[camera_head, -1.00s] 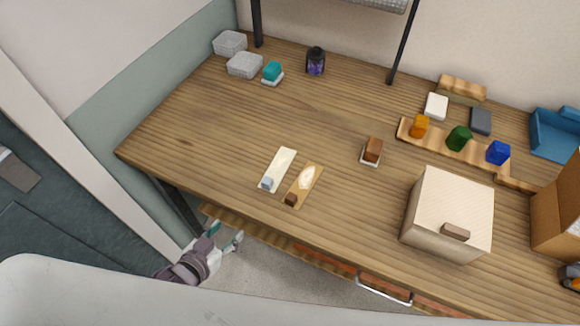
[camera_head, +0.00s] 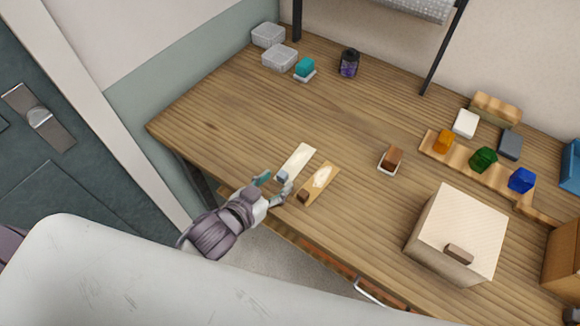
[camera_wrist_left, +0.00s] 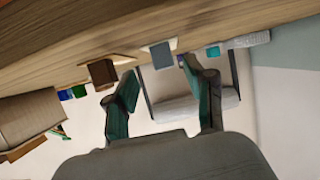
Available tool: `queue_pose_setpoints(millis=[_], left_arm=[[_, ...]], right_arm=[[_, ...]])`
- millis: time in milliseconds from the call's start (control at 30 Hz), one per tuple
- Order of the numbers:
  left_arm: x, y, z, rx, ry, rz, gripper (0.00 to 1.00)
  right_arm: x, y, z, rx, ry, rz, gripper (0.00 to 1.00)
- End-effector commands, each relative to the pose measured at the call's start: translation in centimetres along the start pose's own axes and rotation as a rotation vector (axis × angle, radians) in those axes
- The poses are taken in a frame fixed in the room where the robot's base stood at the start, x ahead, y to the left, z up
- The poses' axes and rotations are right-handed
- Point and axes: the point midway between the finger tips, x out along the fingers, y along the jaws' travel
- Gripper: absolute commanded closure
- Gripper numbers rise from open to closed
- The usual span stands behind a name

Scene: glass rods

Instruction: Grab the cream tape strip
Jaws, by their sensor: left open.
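The cream tape strip (camera_head: 299,158) lies flat near the front edge of the table, with a small grey-blue block (camera_head: 283,177) at its near end. That block also shows in the wrist view (camera_wrist_left: 161,56), beyond and between the fingers. My left gripper (camera_head: 276,182) is open and empty at the table's front edge, close to the block end of the strip. Whether it touches the block cannot be told. In the wrist view the strip itself is hardly visible behind its block. My right gripper is not in view.
A tan strip (camera_head: 321,181) with a brown block (camera_head: 304,195) lies just right of the cream strip. A brown block on a small white tray (camera_head: 389,166) and a large beige box (camera_head: 462,228) stand further right.

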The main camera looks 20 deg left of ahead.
Motion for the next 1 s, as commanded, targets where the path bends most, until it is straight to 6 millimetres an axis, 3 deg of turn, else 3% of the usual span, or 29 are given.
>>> queue_pose_setpoints(millis=[300,567,600,867,1000], left_arm=[[4.2,-0.5,0.1,0.000,0.000,-0.001,0.46],[4.7,-0.5,0.2,0.001,-0.001,-0.001,0.46],[4.7,-0.5,0.2,0.000,-0.001,-0.001,0.47],[4.7,-0.5,0.2,0.000,-0.001,-0.001,0.91],[4.7,-0.5,0.2,0.000,-0.002,-0.001,0.92]], right_arm=[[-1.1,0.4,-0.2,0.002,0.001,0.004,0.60],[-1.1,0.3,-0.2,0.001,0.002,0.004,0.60],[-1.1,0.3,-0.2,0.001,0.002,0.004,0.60],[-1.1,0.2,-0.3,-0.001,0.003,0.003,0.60],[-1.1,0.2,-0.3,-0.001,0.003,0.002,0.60]])
